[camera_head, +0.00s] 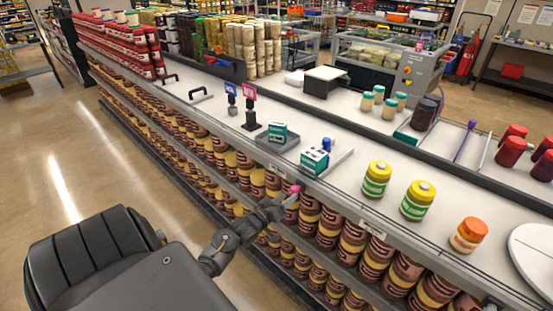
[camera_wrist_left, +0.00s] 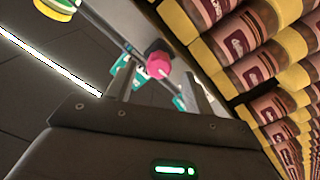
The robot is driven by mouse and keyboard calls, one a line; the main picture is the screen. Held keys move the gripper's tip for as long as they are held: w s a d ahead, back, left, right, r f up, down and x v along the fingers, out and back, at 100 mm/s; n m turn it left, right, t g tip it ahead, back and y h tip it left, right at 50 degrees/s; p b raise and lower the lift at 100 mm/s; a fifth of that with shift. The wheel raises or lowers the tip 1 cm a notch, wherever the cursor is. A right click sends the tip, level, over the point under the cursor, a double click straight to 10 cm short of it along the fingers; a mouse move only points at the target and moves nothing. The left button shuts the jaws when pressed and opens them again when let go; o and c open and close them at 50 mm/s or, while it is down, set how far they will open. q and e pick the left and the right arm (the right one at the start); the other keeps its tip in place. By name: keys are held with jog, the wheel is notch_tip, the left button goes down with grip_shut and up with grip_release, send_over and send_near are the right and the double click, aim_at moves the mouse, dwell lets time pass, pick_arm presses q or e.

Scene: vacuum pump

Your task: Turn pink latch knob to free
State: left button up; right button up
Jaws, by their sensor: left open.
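The pink latch knob (camera_head: 295,189) sits at the front edge of the white counter, below a small green and white box. My left gripper (camera_head: 283,202) reaches up to it from the lower left, with its fingers close to the knob. In the left wrist view the round pink knob (camera_wrist_left: 158,65) shows beyond and between the two spread fingers of my left gripper (camera_wrist_left: 163,76). The gripper is open, and I cannot tell whether a finger touches the knob. My right gripper is out of view.
Shelves of brown and yellow jars (camera_head: 308,212) lie directly below and beside my gripper. On the white counter (camera_head: 335,195), a blue knob (camera_head: 326,144), a yellow jar (camera_head: 376,179) and an orange-lidded jar (camera_head: 468,235) stand nearby. The floor on the left is clear.

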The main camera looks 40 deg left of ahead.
pick_arm(q)
jog(key=s+b, duration=0.1)
jog(key=s, duration=0.5)
jog(key=shift+s, duration=0.15)
jog(key=shift+d, duration=0.1)
jog(key=s+d+f+m+g+b, duration=0.1)
jog(key=s+d+f+m+g, duration=0.3)
jog(key=f, duration=0.7)
jog(key=s+f+n+g, duration=0.15)
jog(key=s+f, duration=0.35)
jog(key=f, duration=0.6)
jog(key=s+d+f+m+g+b, duration=0.1)
jog(key=s+d+f+m+g, duration=0.25)
jog(key=f, duration=0.75)
jog(key=s+d+f+m+g+b, duration=0.1)
jog(key=s+d+f+g, duration=0.1)
jog(key=s+f, duration=0.4)
jog(key=s+d+f+m+g+b, duration=0.1)
jog(key=s+d+f+g, duration=0.2)
jog(key=s, duration=1)
jog(key=s+d+f+m+g+b, duration=0.1)
jog(key=s+d+f+g, duration=0.2)
jog(key=s+f, duration=0.6)
jog(key=shift+s+d, duration=0.7)
jog(key=shift+d, duration=0.5)
jog(key=shift+f, duration=0.1)
